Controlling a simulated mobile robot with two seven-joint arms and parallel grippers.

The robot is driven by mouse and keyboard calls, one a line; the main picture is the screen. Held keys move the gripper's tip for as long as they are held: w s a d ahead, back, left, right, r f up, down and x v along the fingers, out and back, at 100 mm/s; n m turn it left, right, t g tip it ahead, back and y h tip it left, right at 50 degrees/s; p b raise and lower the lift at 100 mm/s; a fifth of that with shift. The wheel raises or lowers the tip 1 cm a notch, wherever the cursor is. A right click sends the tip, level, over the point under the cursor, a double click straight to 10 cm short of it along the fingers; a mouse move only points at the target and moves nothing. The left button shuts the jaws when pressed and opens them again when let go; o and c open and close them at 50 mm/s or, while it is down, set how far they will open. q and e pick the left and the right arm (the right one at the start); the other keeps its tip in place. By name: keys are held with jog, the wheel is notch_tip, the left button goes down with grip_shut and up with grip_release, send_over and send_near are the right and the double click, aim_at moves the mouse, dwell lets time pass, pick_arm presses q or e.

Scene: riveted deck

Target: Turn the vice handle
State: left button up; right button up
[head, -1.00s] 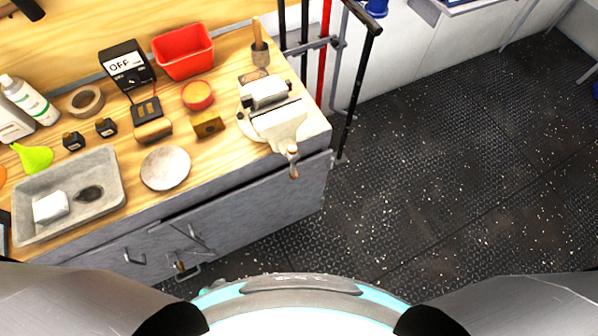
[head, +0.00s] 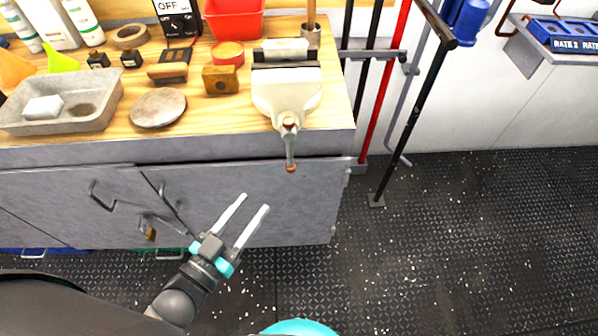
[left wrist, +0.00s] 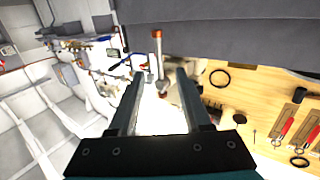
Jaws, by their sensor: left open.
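The cream vice (head: 287,92) is mounted at the right front corner of the wooden bench. Its handle (head: 290,152) is a metal bar with reddish-brown ends, hanging about upright in front of the bench edge. My left gripper (head: 254,203) is open and empty, below and left of the handle, in front of the grey cabinet doors. In the left wrist view the handle (left wrist: 158,62) shows ahead, between and beyond the open fingers (left wrist: 157,87); I see no contact. My right gripper is not in view.
The bench (head: 190,105) holds a grey tray (head: 110,100), a round stone disc (head: 158,108), a wooden block (head: 220,79) and a red bin (head: 235,18). Long-handled tools (head: 411,118) stand right of the bench. The dark floor at right is clear.

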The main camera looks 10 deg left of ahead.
pick_arm(q)
jog(key=b, duration=0.1)
send_near(288, 159)
jog(key=w, duration=0.3)
jog(key=x, duration=0.3)
jog(key=d+b+x, duration=0.1)
jog(key=x, duration=0.2)
jog(key=shift+w, duration=0.1)
jog(key=shift+w+d, duration=0.25)
jog(key=shift+w, duration=0.4)
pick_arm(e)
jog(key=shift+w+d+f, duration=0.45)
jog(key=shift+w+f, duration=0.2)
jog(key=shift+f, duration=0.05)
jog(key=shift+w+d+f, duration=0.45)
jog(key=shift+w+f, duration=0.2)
pick_arm(q)
grip_shut()
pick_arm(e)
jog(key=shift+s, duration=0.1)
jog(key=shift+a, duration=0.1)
